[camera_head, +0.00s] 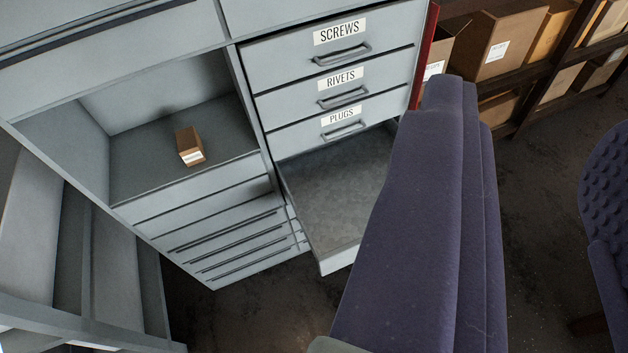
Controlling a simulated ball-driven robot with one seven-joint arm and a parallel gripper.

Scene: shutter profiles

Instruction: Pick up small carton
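The small carton (190,146) is a small brown box with a white label on its front. It stands on the grey shelf (137,180) inside an open compartment of the cabinet at left. My gripper (533,112) shows at the right as two large purple padded fingers, the right one bumpy and cut off by the picture edge. The fingers are wide apart with nothing between them. The gripper is well to the right of the carton, not touching it. The carton is not hidden.
Drawers labelled SCREWS (340,31), RIVETS (342,77) and PLUGS (338,116) are right of the compartment. Below them, an empty drawer (325,195) is pulled out, partly behind my left finger. A rack with brown boxes (503,40) stands at upper right.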

